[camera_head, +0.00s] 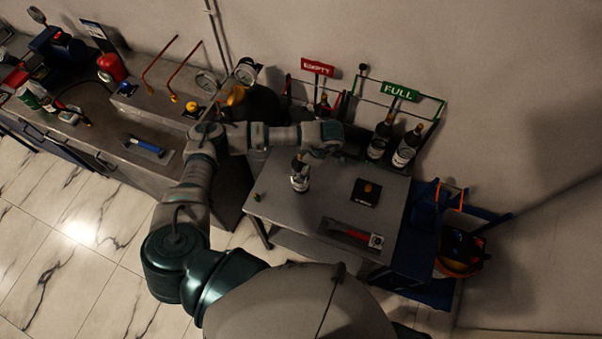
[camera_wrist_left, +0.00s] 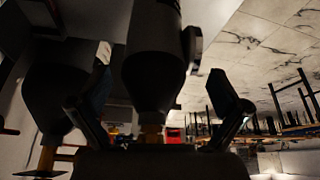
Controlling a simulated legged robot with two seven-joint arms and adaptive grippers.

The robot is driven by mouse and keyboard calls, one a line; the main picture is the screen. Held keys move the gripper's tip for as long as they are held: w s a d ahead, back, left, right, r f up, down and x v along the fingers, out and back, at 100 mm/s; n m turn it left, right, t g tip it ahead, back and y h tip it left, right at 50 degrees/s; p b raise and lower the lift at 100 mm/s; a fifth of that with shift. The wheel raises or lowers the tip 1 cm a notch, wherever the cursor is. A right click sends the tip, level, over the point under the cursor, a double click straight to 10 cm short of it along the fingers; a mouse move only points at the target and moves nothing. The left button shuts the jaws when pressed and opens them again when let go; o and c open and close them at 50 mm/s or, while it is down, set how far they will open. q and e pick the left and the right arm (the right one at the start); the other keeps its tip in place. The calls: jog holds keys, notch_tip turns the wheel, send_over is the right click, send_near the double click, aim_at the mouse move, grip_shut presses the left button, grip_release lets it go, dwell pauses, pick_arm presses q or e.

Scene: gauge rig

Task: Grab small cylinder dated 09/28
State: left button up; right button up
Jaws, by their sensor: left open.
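Several small dark cylinders with white labels and brass necks show. One cylinder (camera_head: 299,180) stands upright on the grey table (camera_head: 272,205). Two more, a left one (camera_head: 379,140) and a right one (camera_head: 406,148), stand in the rack under the green FULL sign (camera_head: 399,91). Their dates are too small to read. My left gripper (camera_head: 334,148) is above the table's back part, its fingers hard to make out there. In the left wrist view, its open fingers (camera_wrist_left: 158,65) lie either side of a dark cylinder (camera_wrist_left: 152,60); another dark cylinder (camera_wrist_left: 58,85) is at left. My right gripper is not in view.
A red EMPTY sign (camera_head: 317,67) marks the rack beside the FULL one. A black square device (camera_head: 366,191) and a red-handled tool on a tray (camera_head: 350,234) lie on the table. A blue cart (camera_head: 430,210) stands at right. A workbench (camera_head: 95,105) is at left.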

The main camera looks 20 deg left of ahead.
pick_arm(q)
jog(key=c, duration=1.7)
jog(key=shift+c, duration=0.2)
jog(key=shift+r, duration=0.15)
